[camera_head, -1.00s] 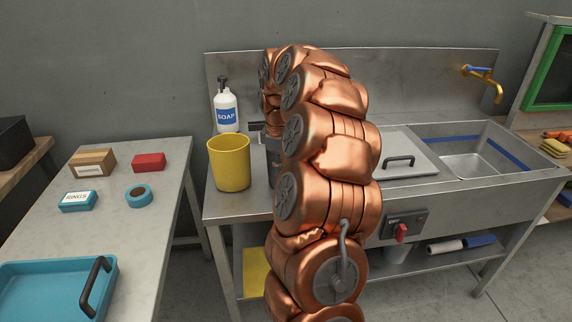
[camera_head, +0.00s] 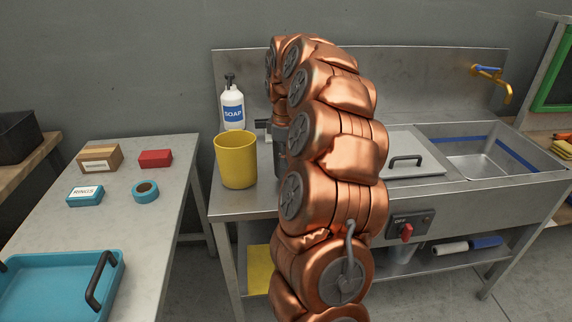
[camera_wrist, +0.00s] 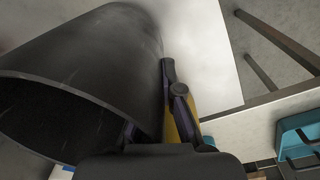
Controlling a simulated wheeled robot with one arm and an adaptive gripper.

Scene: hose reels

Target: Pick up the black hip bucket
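The black hip bucket (camera_wrist: 85,75) fills the left of the wrist view, close to the camera, with its wide mouth facing lower left. My gripper (camera_wrist: 168,85) is right at it. One dark finger lies along the bucket's right side, outside the wall. The other finger is mostly hidden by the bucket, so I cannot tell whether they are closed on it. In the head view my copper arm hides the bucket, and only a dark grey part of my gripper (camera_head: 279,135) shows left of the arm, above the steel counter.
A yellow bin (camera_head: 235,163) stands just left of my gripper, with a soap bottle (camera_head: 233,108) behind it. The steel counter (camera_head: 232,205) continues right to a sink (camera_head: 485,160) and brass tap. A table (camera_head: 150,225) at left holds a teal tray (camera_head: 55,290) and small boxes.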

